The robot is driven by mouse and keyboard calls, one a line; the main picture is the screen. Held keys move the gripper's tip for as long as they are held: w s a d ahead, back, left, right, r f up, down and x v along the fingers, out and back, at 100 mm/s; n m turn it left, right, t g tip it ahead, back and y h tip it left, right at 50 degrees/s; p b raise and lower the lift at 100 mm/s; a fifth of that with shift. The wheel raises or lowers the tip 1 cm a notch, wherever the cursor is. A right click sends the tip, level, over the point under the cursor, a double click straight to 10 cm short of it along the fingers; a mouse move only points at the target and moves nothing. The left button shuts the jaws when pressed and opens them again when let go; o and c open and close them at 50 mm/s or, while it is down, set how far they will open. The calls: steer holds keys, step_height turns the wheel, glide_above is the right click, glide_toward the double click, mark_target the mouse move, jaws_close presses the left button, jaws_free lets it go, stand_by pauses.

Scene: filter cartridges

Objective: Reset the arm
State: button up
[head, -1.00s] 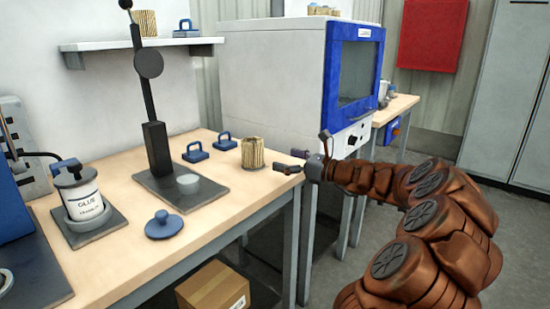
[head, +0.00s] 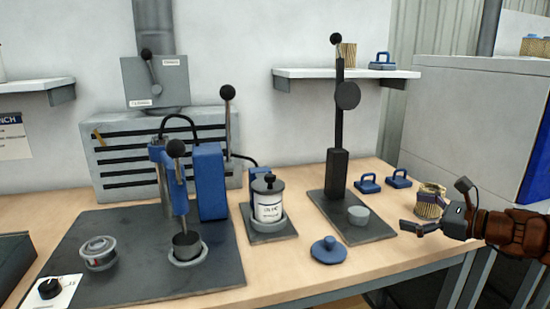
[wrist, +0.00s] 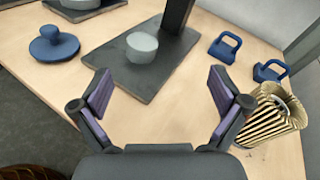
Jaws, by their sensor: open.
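My gripper (head: 432,228) is at the right of the head view, over the right front edge of the workbench. In the wrist view my gripper (wrist: 160,100) is open, with nothing between its fingers. A pleated filter cartridge (head: 430,200) stands on the bench just behind my gripper in the head view. In the wrist view the cartridge (wrist: 272,118) is beside the right finger, outside the jaws; I cannot tell whether they touch. My brown arm reaches in from the right edge of the head view.
A black press stand (head: 337,180) with a light puck (head: 358,215) is left of my gripper. A blue knobbed lid (head: 328,250), two blue handled pieces (head: 368,183) (head: 399,178) and a glue pot (head: 269,205) stand on the bench. A white cabinet (head: 450,120) is behind, right.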

steer(key=s+a+r+n+g+h+p, duration=0.1)
steer(key=s+a+r+n+g+p, duration=0.1)
steer(key=s+a+n+g+p, duration=0.75)
steer(key=s+a+r+n+g+p, duration=0.15)
steer(key=s+a+n, duration=0.4)
steer(key=a, duration=0.85)
steer(key=s+d+r+n+g+h+p, duration=0.1)
steer(key=s+d+n+h+p, duration=0.2)
steer(key=s, duration=0.8)
steer(key=s+d+r+n+g+h+p, duration=0.2)
steer(key=s+n+h+p, duration=0.4)
steer(key=s, duration=0.5)
steer(key=shift+d+n+p, duration=0.4)
steer(key=shift+d+p, duration=0.45)
steer(key=shift+d, duration=0.05)
steer(key=shift+r, duration=0.1)
steer(key=shift+c, duration=0.3)
